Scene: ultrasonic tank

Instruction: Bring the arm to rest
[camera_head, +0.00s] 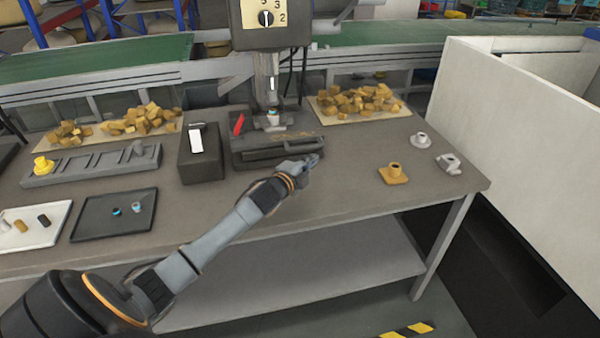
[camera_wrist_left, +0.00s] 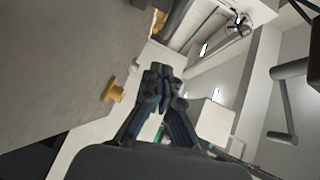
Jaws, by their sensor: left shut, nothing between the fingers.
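My left arm reaches in from the lower left in the head view. Its gripper (camera_head: 308,165) is over the table (camera_head: 330,188), just in front of the dark machine base (camera_head: 290,155). In the left wrist view the gripper (camera_wrist_left: 158,72) has its fingers together with nothing between them. I cannot tell whether the gripper touches the machine base. The right gripper is in neither view.
An orange flanged part (camera_head: 393,175) and two grey parts (camera_head: 421,140) (camera_head: 449,163) stand at the table's right. A black box (camera_head: 201,165), a dark tray (camera_head: 95,215) and a white tray (camera_head: 30,238) are left. A white wall (camera_head: 510,130) stands right of the table.

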